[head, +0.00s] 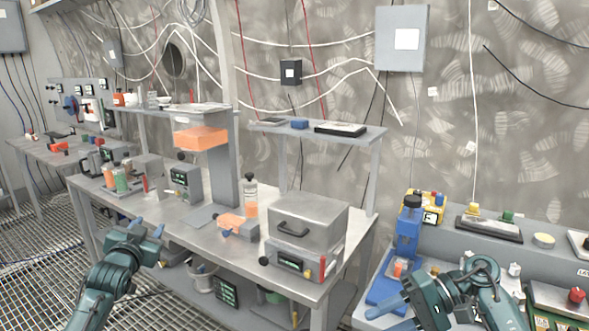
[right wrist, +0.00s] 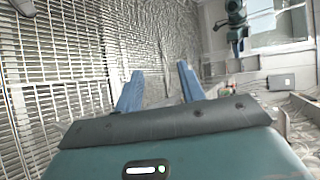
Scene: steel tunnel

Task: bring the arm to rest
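My left gripper (head: 146,226) is in front of the left part of the steel workbench (head: 190,226). Its two blue fingertips stand apart with nothing seen between them. My right arm comes in at the lower right of the head view, and its gripper (head: 386,309) is near the front of the right-hand bench. In the right wrist view the right gripper's blue fingers (right wrist: 160,84) are spread apart and empty. Floor grating and wall show beyond them. My left arm (right wrist: 236,22) also shows at the top of the right wrist view.
The workbench holds a grey box with a handle (head: 307,226), a bottle (head: 250,198) and a stand with an orange-filled vessel (head: 200,136). A blue device (head: 408,232) stands on the right-hand bench close to my right gripper. Open grating floor (head: 40,270) lies at the left.

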